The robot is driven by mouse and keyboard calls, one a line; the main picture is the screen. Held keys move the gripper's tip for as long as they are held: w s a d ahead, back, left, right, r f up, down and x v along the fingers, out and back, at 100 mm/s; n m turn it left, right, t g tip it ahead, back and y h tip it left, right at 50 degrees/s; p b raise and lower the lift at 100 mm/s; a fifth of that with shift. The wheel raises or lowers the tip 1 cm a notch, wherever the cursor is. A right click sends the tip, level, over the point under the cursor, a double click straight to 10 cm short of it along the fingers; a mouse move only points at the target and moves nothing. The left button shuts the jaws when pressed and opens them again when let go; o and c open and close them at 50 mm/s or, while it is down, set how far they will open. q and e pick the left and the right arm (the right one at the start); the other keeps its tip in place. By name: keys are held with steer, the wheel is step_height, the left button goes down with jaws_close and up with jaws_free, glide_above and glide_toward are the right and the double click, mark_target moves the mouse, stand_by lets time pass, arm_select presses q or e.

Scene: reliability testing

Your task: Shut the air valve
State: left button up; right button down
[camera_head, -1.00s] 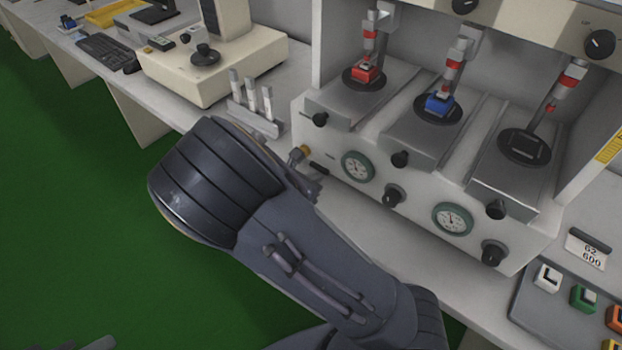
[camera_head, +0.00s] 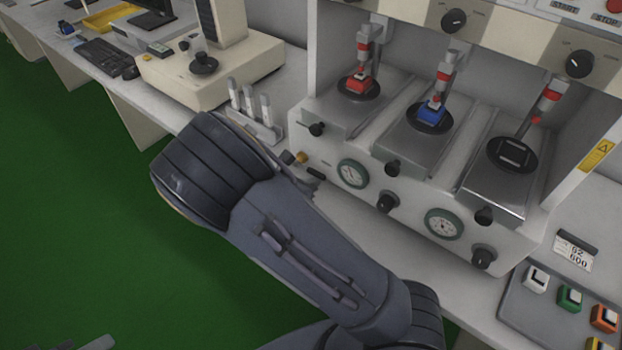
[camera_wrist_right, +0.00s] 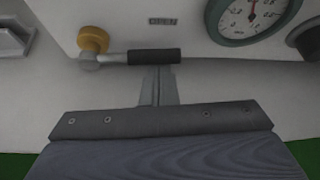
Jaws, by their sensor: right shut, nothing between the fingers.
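The air valve is a brass fitting (camera_head: 300,157) with a black lever handle (camera_head: 315,174) at the left end of the machine's front. In the right wrist view the brass knob (camera_wrist_right: 93,39) is at upper left, and the black grip (camera_wrist_right: 154,56) points right, roughly level, below an "OPEN" label (camera_wrist_right: 163,21). My right gripper (camera_wrist_right: 157,84) is shut and empty, its fingertips right at the grip's lower edge; I cannot tell whether they touch. In the head view my right arm hides most of that gripper. Only grey bits, possibly my left gripper (camera_head: 95,343), show at bottom left.
The machine (camera_head: 400,215) has green-rimmed gauges (camera_head: 352,173), black knobs and several fixtures above. A rack of silver cylinders (camera_head: 252,110) stands left of it. A tray of coloured buttons (camera_head: 520,300) lies at right. The counter strip before the machine is clear.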

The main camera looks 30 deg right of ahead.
mark_target(306, 168)
steer(key=r+n+g+p, duration=0.1)
steer(key=r+p, duration=0.1)
steer(key=p, duration=0.2)
steer(key=r+n+g+h+p, duration=0.1)
steer(key=n+p, duration=0.1)
steer(key=p, duration=0.2)
steer(key=shift+w+a+r+g+h+p, duration=0.1)
steer(key=shift+w+r+g+h+p, duration=0.2)
steer(key=shift+w+r+g, duration=0.1)
steer(key=shift+w+a+r+n+g+h+p, duration=0.15)
steer(key=shift+w+r+n+g+h+p, duration=0.15)
steer(key=shift+r+n+g+h+p, duration=0.25)
steer(key=shift+w+a+r+n+g+h, duration=0.25)
steer(key=shift+w+a+r+n+h, duration=0.1)
steer(key=shift+w+n, duration=0.35)
steer(key=shift+w+a+r+n+g+h, duration=0.3)
steer(key=shift+w+n, duration=0.25)
steer(key=shift+w, duration=0.25)
steer(key=shift+w+a+r+n+g+h, duration=0.2)
steer(key=shift+w+a+r+n+h, duration=0.15)
steer(key=shift+w+n, duration=0.35)
steer(key=shift+w+r, duration=0.1)
steer(key=shift+w, duration=0.05)
steer(key=shift+a, duration=0.1)
